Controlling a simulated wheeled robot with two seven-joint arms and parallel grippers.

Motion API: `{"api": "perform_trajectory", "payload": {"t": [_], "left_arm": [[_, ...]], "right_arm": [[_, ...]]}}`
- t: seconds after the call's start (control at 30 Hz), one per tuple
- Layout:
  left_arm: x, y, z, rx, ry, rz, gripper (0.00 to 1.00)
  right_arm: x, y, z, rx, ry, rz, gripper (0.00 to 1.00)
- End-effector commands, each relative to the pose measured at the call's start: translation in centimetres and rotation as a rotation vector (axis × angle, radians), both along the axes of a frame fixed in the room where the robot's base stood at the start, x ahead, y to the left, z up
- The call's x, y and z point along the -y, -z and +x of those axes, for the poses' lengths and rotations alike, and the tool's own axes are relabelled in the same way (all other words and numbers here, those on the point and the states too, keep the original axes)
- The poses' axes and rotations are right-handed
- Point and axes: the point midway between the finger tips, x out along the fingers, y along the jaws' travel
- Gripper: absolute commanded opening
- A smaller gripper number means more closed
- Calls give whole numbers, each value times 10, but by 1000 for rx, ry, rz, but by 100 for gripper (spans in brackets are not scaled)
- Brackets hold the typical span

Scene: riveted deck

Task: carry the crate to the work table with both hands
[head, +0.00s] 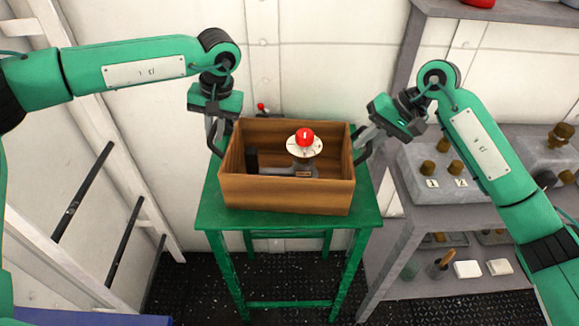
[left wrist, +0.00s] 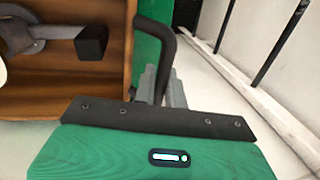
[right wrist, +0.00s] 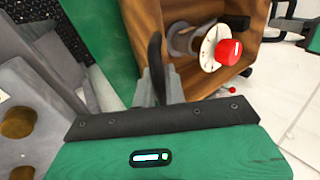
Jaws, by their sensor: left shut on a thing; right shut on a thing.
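The wooden crate (head: 285,195) is on the small green table (head: 215,205), upright and level; I cannot tell if a slight gap lies under it. Inside is a grey device with a white disc and a red knob (head: 305,137). My left gripper (head: 213,128) is shut on the black handle at the crate's left side; this handle shows in the left wrist view (left wrist: 158,35). My right gripper (head: 367,136) is shut on the black handle at the right side, seen in the right wrist view (right wrist: 155,62). The fingertips are partly hidden.
A grey shelf unit (head: 405,240) stands close on the right, with weights and blocks (head: 435,183) on it. A white frame with black bars (head: 83,190) is on the left. A white wall is behind. Dark riveted floor (head: 290,275) shows below.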

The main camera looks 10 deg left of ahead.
Motion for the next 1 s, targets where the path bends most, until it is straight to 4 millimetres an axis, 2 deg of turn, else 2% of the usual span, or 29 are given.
{"api": "perform_trajectory", "payload": {"t": [0.47,1.0], "left_arm": [[-2,-10,1,4,-3,2,0],[-2,-47,1,2,-5,3,0]], "right_arm": [[2,-9,1,1,3,-2,0],[2,-47,1,1,3,-2,0]]}}
